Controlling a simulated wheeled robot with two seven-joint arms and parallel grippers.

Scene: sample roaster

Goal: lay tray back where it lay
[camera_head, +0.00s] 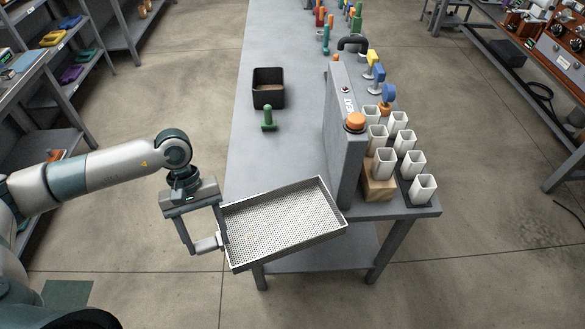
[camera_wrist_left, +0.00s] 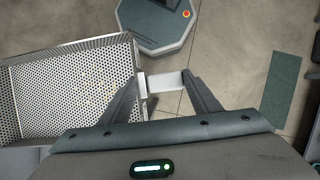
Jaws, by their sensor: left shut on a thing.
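The perforated metal tray (camera_head: 285,222) is held out at the near end of the grey bench, tilted in the picture, its left part sticking out past the bench's edge. My left gripper (camera_head: 212,240) is shut on the handle at the tray's left end. In the left wrist view the tray (camera_wrist_left: 70,85) lies at the left, and the pale handle (camera_wrist_left: 163,82) is between the two fingers of the gripper (camera_wrist_left: 165,90). My right gripper is not in view.
On the bench (camera_head: 290,145) stand a black bin (camera_head: 268,88) and a green knobbed piece (camera_head: 268,120). A grey upright panel (camera_head: 344,140) with an orange knob (camera_head: 355,121) stands right of the tray.

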